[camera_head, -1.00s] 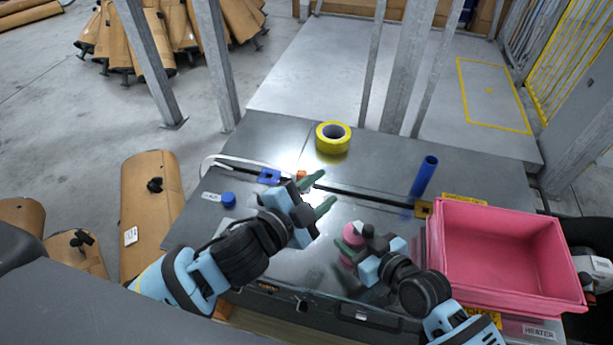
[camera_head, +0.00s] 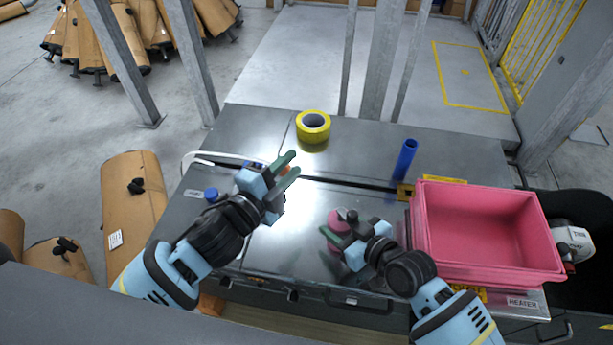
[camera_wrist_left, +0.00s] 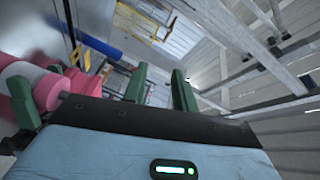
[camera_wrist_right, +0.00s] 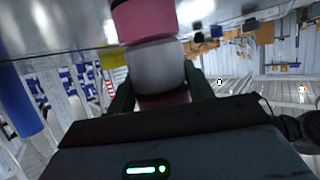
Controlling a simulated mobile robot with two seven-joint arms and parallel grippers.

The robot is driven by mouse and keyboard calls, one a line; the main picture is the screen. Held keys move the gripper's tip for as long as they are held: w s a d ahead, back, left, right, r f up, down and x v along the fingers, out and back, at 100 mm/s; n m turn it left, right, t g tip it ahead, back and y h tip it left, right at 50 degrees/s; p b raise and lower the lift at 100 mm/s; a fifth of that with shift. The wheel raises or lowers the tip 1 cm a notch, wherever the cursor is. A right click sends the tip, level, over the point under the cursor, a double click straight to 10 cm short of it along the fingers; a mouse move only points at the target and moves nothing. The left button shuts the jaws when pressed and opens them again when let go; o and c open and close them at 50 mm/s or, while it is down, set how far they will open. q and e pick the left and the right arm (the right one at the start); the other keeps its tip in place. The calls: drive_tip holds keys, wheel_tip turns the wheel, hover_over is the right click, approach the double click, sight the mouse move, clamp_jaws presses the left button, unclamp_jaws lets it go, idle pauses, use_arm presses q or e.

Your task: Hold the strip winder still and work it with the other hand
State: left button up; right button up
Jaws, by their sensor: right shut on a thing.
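The strip winder, as I take it, is a pink spool-like thing (camera_head: 337,221) with a dark knob beside its top, on the grey bench. Its pale grey waist (camera_wrist_right: 155,68) shows between pink parts in the right wrist view. My right gripper (camera_head: 343,240) is shut on the winder, a finger on either side of the waist. In the left wrist view the winder (camera_wrist_left: 45,90) lies at the left, outside the left fingers (camera_wrist_left: 160,88).
A pink bin (camera_head: 485,235) stands at the right. A blue tube (camera_head: 405,160) stands behind it to the left. A yellow tape roll (camera_head: 313,127) lies at the back. A blue cap (camera_head: 211,194) and white strip (camera_head: 205,155) lie left. The front middle is clear.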

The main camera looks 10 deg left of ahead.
use_arm(q)
drive_tip(key=s+d+f+n+g+h, duration=0.2)
drive_tip(key=s+d+f+n+h, duration=0.1)
drive_tip(key=s+h, duration=0.15)
drive_tip(key=n+g+h, duration=0.3)
drive_tip(key=n, duration=0.3)
approach(348, 217)
drive_tip(key=x, duration=1.1)
clamp_jaws()
